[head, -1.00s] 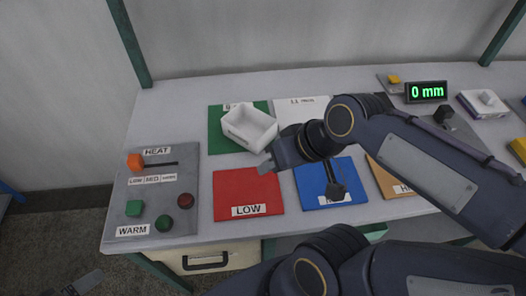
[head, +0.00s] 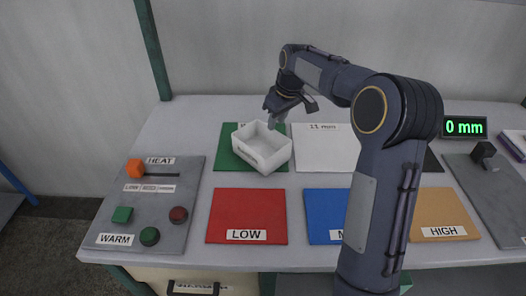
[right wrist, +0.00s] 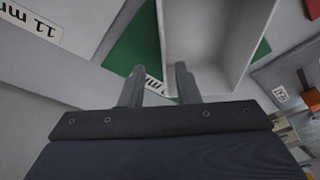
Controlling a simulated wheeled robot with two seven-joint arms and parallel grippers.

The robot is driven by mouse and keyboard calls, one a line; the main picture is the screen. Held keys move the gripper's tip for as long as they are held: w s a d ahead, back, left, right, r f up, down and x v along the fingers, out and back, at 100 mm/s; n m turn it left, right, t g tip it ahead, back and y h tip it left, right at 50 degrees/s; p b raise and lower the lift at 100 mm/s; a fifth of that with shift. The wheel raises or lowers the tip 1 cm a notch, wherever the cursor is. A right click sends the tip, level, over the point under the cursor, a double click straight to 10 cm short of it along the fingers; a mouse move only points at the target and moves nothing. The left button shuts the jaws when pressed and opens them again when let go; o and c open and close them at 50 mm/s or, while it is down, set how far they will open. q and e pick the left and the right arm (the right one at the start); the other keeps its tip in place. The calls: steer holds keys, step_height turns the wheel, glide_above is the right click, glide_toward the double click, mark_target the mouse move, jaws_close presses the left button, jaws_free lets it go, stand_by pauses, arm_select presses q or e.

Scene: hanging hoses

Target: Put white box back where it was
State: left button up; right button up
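The white box (head: 262,158), an open-topped tray, sits upright and turned at an angle, over the front part of the green mat (head: 222,161) at the back of the table. My right gripper (head: 273,122) is at the box's back edge, pointing down. In the right wrist view the two fingers of the gripper (right wrist: 158,80) are apart, with the side wall of the box (right wrist: 207,45) near the gap between them. I cannot tell whether they touch it. The mat's label is partly hidden. My left gripper is not in view.
Red (head: 246,213), blue (head: 323,212) and orange (head: 446,211) mats lie in front. A white "11 mm" mat (head: 325,150) is right of the box. A heat panel (head: 152,205) with knobs is at left, and a "0 mm" display (head: 465,127) at right.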

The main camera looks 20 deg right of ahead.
mark_target(272, 145)
steer(key=x, duration=0.6)
steer(key=shift+s+a+f, duration=0.15)
jaws_close()
